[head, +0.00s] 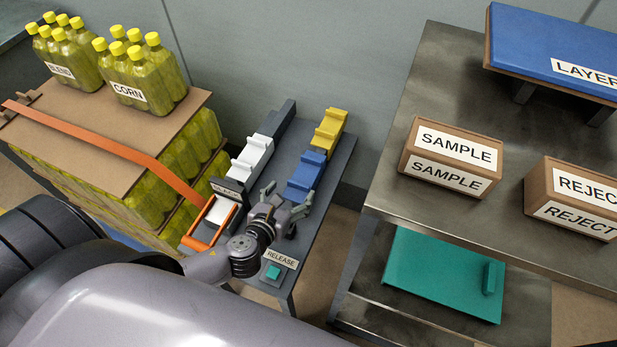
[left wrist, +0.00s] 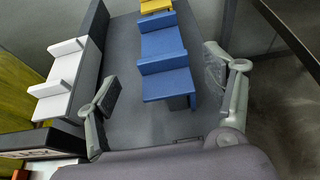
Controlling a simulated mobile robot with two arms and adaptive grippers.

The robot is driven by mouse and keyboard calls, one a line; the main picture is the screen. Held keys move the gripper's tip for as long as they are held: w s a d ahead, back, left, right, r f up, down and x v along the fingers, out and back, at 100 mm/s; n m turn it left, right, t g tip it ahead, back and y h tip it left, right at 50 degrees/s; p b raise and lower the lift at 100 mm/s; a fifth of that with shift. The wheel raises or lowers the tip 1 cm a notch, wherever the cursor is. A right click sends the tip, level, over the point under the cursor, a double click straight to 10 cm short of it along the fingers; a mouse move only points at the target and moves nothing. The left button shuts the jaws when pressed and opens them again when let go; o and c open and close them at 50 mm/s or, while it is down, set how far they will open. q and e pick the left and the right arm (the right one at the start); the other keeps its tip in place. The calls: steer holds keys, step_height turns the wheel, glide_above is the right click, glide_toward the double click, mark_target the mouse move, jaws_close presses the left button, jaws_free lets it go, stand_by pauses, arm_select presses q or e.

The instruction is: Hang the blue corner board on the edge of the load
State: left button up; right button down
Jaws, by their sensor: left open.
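The blue corner board (head: 306,177) stands in a row on a narrow grey stand (head: 333,170), in front of a yellow one (head: 330,128). In the left wrist view the blue board (left wrist: 165,62) lies ahead, between the open fingers and apart from them. My left gripper (head: 285,207) is open and empty, just short of the blue board's near end; its fingers also show in the left wrist view (left wrist: 165,85). The load (head: 130,185) is a stack of yellow-green bottles under a brown sheet (head: 90,125), with an orange strap across it. My right gripper is not in view.
A white corner board (head: 250,158) stands left of the blue one. An orange-framed holder (head: 212,218) and a teal RELEASE button (head: 273,272) are near my left arm. A metal table at right holds SAMPLE (head: 450,157) and REJECT (head: 575,198) boxes, with a teal panel (head: 445,275) below.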

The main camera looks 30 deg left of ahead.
mark_target(298, 187)
arm_select(q)
steer(key=shift+w+f, duration=0.2)
steer(key=shift+w, duration=0.3)
steer(key=x, duration=0.4)
steer(key=shift+w+d+f, duration=0.1)
steer(key=shift+w+f, duration=0.2)
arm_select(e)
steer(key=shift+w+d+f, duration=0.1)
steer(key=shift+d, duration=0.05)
arm_select(q)
steer(key=shift+c, duration=0.4)
steer(key=shift+c, duration=0.7)
steer(key=c, duration=1)
steer(key=shift+r, duration=0.1)
